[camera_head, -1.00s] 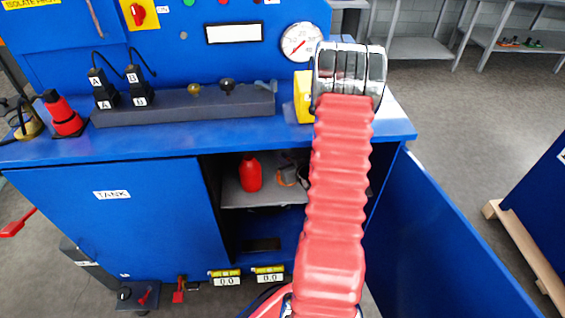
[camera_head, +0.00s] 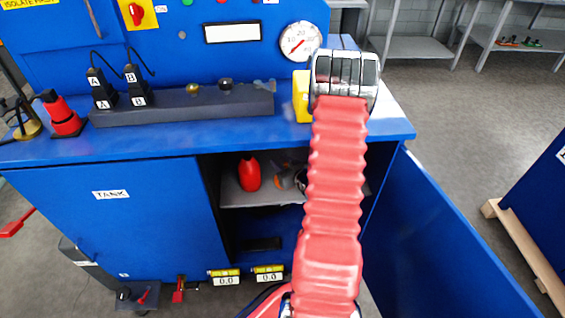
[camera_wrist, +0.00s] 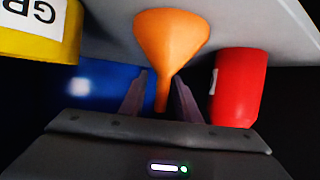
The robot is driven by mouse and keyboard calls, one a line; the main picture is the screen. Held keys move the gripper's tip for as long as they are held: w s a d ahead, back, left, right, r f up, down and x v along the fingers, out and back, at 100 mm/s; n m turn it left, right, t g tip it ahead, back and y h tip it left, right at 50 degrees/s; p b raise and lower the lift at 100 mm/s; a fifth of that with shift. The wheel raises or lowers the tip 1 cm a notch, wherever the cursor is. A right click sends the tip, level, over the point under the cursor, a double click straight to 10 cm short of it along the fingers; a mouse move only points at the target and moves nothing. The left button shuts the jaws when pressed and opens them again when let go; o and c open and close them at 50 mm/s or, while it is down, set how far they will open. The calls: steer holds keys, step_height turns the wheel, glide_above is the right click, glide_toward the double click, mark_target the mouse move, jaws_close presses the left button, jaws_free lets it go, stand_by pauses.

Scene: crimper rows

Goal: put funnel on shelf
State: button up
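The orange funnel (camera_wrist: 170,40) is in the wrist view, which looks upside down. Its wide mouth is against the grey shelf (camera_wrist: 240,25) and its narrow spout points away from it. My gripper (camera_wrist: 160,80) has one finger on each side of the spout, with a visible gap, so it looks open. My red arm hides most of my gripper there.
In the wrist view the red bottle (camera_wrist: 238,88) stands close on one side of the funnel and a yellow labelled container (camera_wrist: 45,30) on the other. The blue cabinet door (camera_head: 440,240) stands open at right. The blue bench top (camera_head: 180,135) is above the shelf.

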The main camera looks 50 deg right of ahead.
steer(key=shift+r, duration=0.15)
steer(key=v, duration=1.2)
steer(key=shift+s, duration=0.15)
stand_by(0.7)
